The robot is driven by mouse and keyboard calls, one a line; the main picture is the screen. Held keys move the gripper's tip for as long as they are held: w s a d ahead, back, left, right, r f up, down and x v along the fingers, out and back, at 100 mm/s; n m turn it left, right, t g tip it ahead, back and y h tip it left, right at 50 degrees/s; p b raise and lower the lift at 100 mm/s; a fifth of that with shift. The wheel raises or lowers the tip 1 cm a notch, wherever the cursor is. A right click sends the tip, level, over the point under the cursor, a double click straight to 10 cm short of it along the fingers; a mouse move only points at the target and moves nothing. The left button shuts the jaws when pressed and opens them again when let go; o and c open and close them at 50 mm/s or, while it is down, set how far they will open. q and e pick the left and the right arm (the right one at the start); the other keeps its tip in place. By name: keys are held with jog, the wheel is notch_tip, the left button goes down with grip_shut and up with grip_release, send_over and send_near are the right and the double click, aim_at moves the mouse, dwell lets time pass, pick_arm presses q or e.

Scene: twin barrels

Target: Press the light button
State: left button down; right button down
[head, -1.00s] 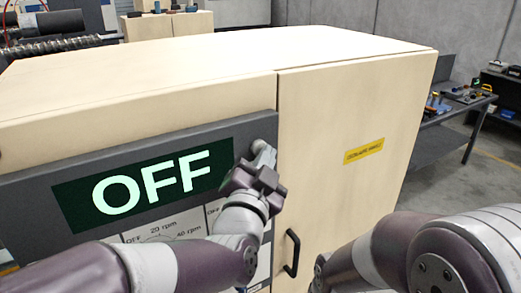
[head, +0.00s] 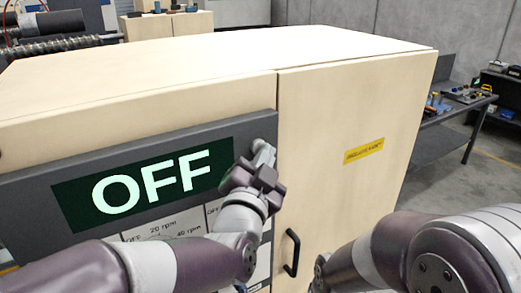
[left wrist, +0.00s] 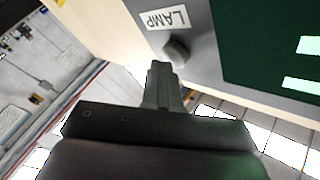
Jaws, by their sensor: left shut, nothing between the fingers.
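The light button (left wrist: 177,52) is a small dark grey knob on the grey panel, beside a white label reading LAMP (left wrist: 166,19), in the left wrist view. In the head view it is hidden at or behind my left gripper (head: 263,153), which is at the panel's upper right corner. My left gripper is shut and empty. Its fingertips (left wrist: 160,69) are very close to the button in the left wrist view; I cannot tell whether they touch it. My right arm shows at the lower right of the head view, but its gripper is not in view.
The grey panel (head: 100,159) carries a dark display (head: 71,201) reading OFF and a dial scale below it. To the right are a pale cabinet door with a black handle (head: 291,252) and a yellow label (head: 364,151). A workbench (head: 462,110) stands farther right.

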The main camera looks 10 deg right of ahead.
pick_arm(q)
jog(key=shift+w+a, duration=0.1)
jog(key=shift+w, duration=0.2)
jog(key=shift+s, duration=0.35)
jog(key=s+d, duration=0.2)
jog(key=s, duration=0.3)
jog(key=shift+s+d+p, duration=0.15)
jog(key=shift+s+p, duration=0.2)
dwell(0.4)
